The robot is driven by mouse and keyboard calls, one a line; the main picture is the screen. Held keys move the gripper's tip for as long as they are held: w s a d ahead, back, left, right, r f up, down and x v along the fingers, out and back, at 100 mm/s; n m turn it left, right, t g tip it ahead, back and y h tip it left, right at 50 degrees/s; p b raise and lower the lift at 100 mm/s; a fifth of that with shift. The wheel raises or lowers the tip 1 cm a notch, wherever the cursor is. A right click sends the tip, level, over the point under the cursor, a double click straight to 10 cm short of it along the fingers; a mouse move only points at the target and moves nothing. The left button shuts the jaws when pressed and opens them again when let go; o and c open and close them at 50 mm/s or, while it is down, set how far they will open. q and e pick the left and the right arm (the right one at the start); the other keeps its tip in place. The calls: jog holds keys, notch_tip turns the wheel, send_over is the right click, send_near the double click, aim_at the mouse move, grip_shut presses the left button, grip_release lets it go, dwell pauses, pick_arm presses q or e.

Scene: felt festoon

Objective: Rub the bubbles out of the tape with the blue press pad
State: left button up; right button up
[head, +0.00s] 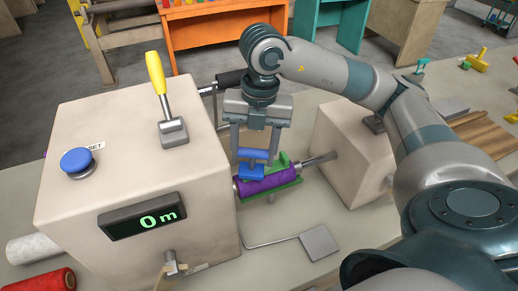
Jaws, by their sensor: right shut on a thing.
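My right gripper (254,148) comes down from above in the head view. It is shut on the blue press pad (256,171), gripping its upper bar between the two fingers. The pad's lower part is at the purple tape (282,178), which lies along a green holder (290,195) on the metal shaft between two beige housings. The pad looks to be against the tape, but I cannot tell for sure whether they touch. The pad covers part of the tape, and no bubbles can be made out. My left gripper is not in view.
The large beige housing (70,220) stands close at the left, with a yellow-handled lever (157,75), a blue button (77,162) and a display (146,217) reading 0 m. A smaller beige block (345,150) stands at the right. A grey footplate (319,243) lies in front.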

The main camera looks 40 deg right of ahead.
jog(key=shift+a, duration=0.2)
jog(key=shift+d, duration=0.15)
jog(key=shift+d+b, duration=0.3)
jog(key=shift+d, duration=0.1)
jog(key=shift+s+d, duration=0.25)
jog(key=shift+d, duration=0.35)
jog(key=shift+a, duration=0.1)
jog(key=shift+w+a, duration=0.15)
jog(key=shift+a, duration=0.4)
jog(key=shift+w+a, duration=0.15)
jog(key=shift+a, duration=0.35)
